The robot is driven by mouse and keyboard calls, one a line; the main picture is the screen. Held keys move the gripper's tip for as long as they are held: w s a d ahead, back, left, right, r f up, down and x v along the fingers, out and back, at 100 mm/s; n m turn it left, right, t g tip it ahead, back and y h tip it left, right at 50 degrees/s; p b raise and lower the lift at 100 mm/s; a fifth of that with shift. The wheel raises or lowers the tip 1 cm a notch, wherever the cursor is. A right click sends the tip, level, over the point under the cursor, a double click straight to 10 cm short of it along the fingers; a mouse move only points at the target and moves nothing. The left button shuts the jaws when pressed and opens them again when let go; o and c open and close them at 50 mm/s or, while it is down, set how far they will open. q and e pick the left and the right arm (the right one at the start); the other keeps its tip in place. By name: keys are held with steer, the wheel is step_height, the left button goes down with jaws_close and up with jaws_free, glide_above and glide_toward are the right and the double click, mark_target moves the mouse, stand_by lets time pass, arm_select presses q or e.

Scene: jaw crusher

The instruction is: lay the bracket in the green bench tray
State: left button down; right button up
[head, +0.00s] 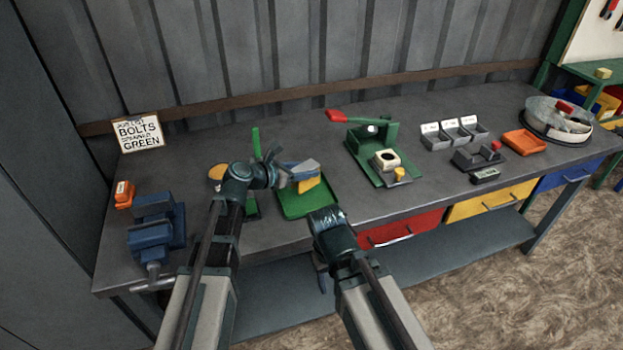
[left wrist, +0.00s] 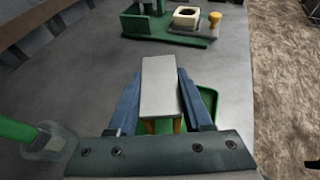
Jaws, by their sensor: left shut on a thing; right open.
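The bracket (head: 309,184) looks yellow at the side in the head view. In the left wrist view the bracket (left wrist: 160,88) shows a pale grey face with yellow below. My left gripper (head: 299,168) is shut on it, one blue-grey finger on each side. The green bench tray (head: 302,206) lies on the bench under the bracket, which covers its back part. The tray's edge (left wrist: 209,98) also shows behind the right finger in the left wrist view. Any gap between bracket and tray is hard to judge. My right gripper (head: 321,280) is open, low before the bench front, partly hidden.
A green press (head: 372,145) with a red handle stands right of the tray. A blue vise (head: 155,222) and an orange box (head: 124,195) are at the left. A green upright item (head: 255,142) stands just left of the tray. Small grey bins (head: 455,134) are further right.

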arm_select(q)
steer(key=shift+f, duration=0.15)
step_height(320, 180, down, 3)
steer(key=b, duration=0.3)
arm_select(e)
steer(key=f, duration=0.1)
steer(key=a+f, duration=0.1)
steer(key=f, duration=0.1)
steer(key=shift+f, duration=0.25)
arm_select(q)
steer(key=shift+f+b, duration=0.1)
steer(key=shift+b, duration=0.2)
steer(key=shift+f, duration=0.15)
steer(key=shift+c, duration=1.6)
jaws_free()
arm_select(e)
steer(key=shift+f, duration=0.1)
arm_select(q)
steer(key=shift+s+a+r, duration=0.2)
steer(key=shift+s+r, duration=0.05)
steer(key=shift+r, duration=0.15)
steer(key=p+v, duration=0.4)
steer(key=v, duration=0.7)
steer(key=shift+s+a+p, duration=0.2)
steer(key=shift+p, duration=0.15)
arm_select(e)
steer(key=shift+r, duration=2.45)
